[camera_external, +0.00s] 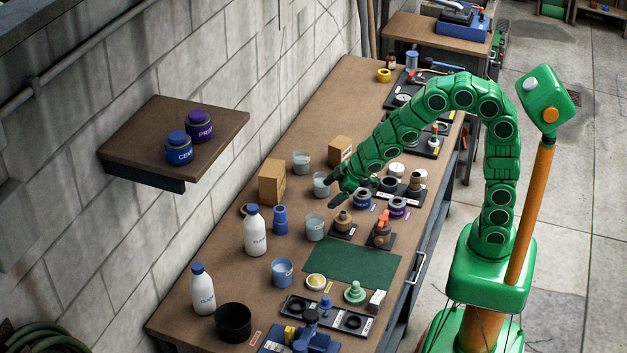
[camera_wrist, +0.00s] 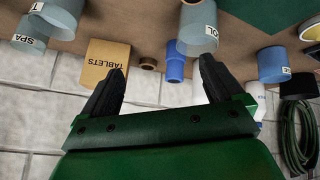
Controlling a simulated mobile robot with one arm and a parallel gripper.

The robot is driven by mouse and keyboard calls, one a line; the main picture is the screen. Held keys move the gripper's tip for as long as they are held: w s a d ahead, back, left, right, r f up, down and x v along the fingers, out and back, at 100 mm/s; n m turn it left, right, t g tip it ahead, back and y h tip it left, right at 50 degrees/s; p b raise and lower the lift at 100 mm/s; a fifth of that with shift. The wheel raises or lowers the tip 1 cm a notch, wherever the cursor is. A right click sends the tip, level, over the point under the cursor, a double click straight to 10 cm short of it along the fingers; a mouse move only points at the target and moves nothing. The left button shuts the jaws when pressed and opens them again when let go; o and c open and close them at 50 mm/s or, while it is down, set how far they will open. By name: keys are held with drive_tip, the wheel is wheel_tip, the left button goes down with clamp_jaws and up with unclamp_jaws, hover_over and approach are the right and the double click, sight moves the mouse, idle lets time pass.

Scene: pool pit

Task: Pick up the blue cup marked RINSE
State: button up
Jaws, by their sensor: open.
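A light blue cup (camera_external: 281,272) with a small white label stands upright on the near half of the workbench, in front of the white bottles. The label is too small to read, so I cannot confirm RINSE. What looks like the same cup shows at the right of the wrist view (camera_wrist: 273,62), upside down. My gripper (camera_external: 334,190) is open and empty, above the bench by the clear cups, farther along the bench than the blue cup. In the wrist view its two fingers (camera_wrist: 163,68) are spread, with nothing held between them.
Clear labelled cups (camera_external: 314,227), a blue fitting (camera_external: 280,220), a cardboard TABLETS box (camera_external: 271,182) and white bottles (camera_external: 257,231) stand around. A black cup (camera_external: 233,322) is at the near left. The green mat (camera_external: 352,262) right of the blue cup is mostly bare. A wall bounds the left.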

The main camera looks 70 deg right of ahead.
drive_tip(key=w+a+f+n+y, duration=0.2)
drive_tip(key=w+a, duration=0.1)
drive_tip(key=a, duration=0.3)
drive_tip(key=w+a+f+n+y, duration=0.1)
drive_tip(key=w+a+f+y, duration=0.15)
drive_tip(key=a, duration=0.45)
drive_tip(key=n+y, duration=0.3)
drive_tip(key=y, duration=0.2)
approach(275, 273)
drive_tip(key=shift+w+d+f+g, duration=0.45)
drive_tip(key=shift+w+f, duration=0.25)
drive_tip(key=shift+w, duration=0.1)
drive_tip(key=shift+s+a+y, duration=0.15)
drive_tip(key=shift+a+y, duration=0.2)
drive_tip(key=shift+a, duration=0.15)
drive_tip(key=shift+x, duration=3.8)
drive_tip(key=shift+r, duration=0.1)
drive_tip(key=c, duration=1.1)
